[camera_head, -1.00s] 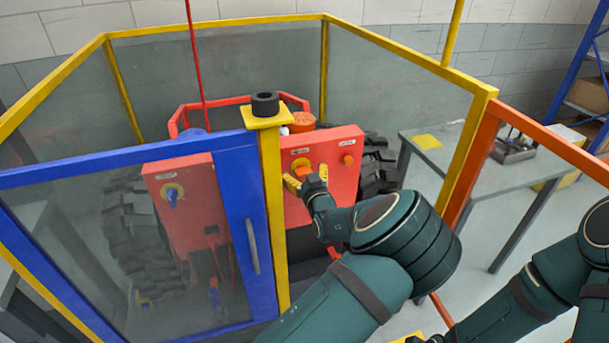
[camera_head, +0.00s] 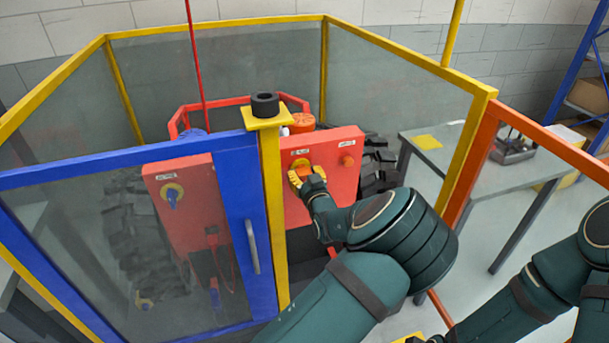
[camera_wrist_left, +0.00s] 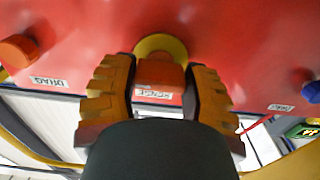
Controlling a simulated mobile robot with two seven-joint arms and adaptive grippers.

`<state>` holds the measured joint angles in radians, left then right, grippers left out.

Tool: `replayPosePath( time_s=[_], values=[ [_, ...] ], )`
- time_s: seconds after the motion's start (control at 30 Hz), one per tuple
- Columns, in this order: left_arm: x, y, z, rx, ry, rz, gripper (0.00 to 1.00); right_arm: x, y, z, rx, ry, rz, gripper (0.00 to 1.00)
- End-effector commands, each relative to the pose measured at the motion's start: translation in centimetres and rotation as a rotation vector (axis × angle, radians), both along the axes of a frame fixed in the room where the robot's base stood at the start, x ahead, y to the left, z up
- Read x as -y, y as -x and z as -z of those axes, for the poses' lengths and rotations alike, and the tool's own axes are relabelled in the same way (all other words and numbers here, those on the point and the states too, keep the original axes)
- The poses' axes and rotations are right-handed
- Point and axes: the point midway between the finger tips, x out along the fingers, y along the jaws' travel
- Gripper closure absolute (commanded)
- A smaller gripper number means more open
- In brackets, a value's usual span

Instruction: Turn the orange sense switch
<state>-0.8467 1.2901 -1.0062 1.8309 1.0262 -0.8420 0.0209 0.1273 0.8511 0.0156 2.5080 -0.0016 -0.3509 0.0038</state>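The orange sense switch (camera_head: 304,172) sits on a yellow round base on the red panel (camera_head: 330,205). In the left wrist view the orange switch (camera_wrist_left: 160,75) lies between the two yellow fingers of my left gripper (camera_wrist_left: 160,82), with no clear gap on either side. The gripper looks shut on it. In the head view my left gripper (camera_head: 307,180) is at the panel and hides part of the switch. My right arm enters at the right; its hand is at the bottom edge, and its finger state cannot be made out.
Another orange knob (camera_head: 347,160) is at the panel's right. A blue switch (camera_head: 172,198) is on the panel's left part, behind the blue-framed glass door (camera_head: 236,215). A yellow post (camera_head: 272,200) stands close left of my gripper. A grey table (camera_head: 465,170) is at the right.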

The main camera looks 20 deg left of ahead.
Motion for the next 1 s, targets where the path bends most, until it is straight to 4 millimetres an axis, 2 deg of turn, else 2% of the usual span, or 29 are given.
replayPosePath(
  time_s=[0.03, 0.07, 0.1, 0.47, 0.63, 1.0],
  values=[
    [0.0, 0.0, 0.0, 0.000, 0.000, 0.000, 0.33, 0.0, 0.0, 0.0, 0.000, 0.000, 0.000, 0.53],
    [0.0, 0.0, 0.0, -0.001, 0.001, 0.000, 0.23, 0.0, 0.0, 0.0, 0.000, 0.000, 0.000, 0.53],
    [0.0, 0.0, 0.0, 0.000, 0.000, 0.000, 0.20, 0.0, 0.0, 0.0, 0.000, 0.000, 0.000, 0.53],
    [0.3, 0.3, 0.0, 0.001, 0.001, 0.001, 0.20, 0.0, 0.0, 0.0, 0.000, 0.000, 0.000, 0.53],
    [1.5, 2.1, -0.1, 0.000, 0.001, 0.002, 0.20, 0.0, 0.0, 0.0, 0.000, 0.000, 0.000, 0.53],
    [5.5, 8.1, 0.0, 0.000, 0.001, 0.002, 0.20, 0.0, 0.0, 0.0, 0.000, 0.000, 0.000, 0.53]
  ],
)
